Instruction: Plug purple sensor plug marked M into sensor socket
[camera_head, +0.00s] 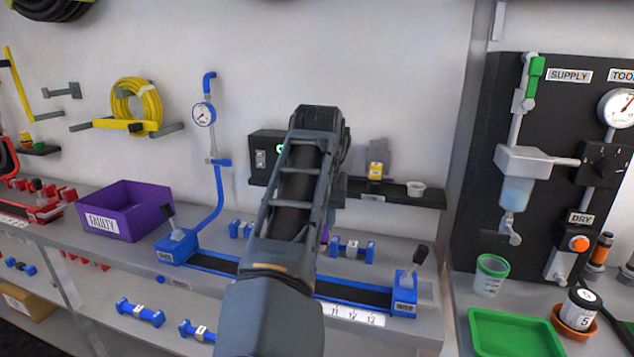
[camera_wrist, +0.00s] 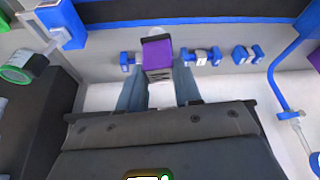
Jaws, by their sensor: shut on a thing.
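The purple plug (camera_wrist: 158,52) is between the two grey-blue fingers of my gripper (camera_wrist: 158,88) in the wrist view, which are shut on it. A darker part of the plug faces the camera; I cannot read a letter on it. In the head view my arm covers the gripper and nearly all of the plug. A black box with a green light (camera_head: 263,155) stands on the wall shelf, left of my arm and partly hidden by it. I cannot make out the sensor socket in either view.
A blue rail fixture (camera_head: 215,262) runs along the bench, with blue-ended fittings (camera_head: 352,249) behind it. A blue pipe with a gauge (camera_head: 204,114) rises at the left. A purple FAULTY bin (camera_head: 152,204) stands farther left. A small yellow-labelled item (camera_head: 376,170) and a white cup (camera_head: 416,188) are on the shelf.

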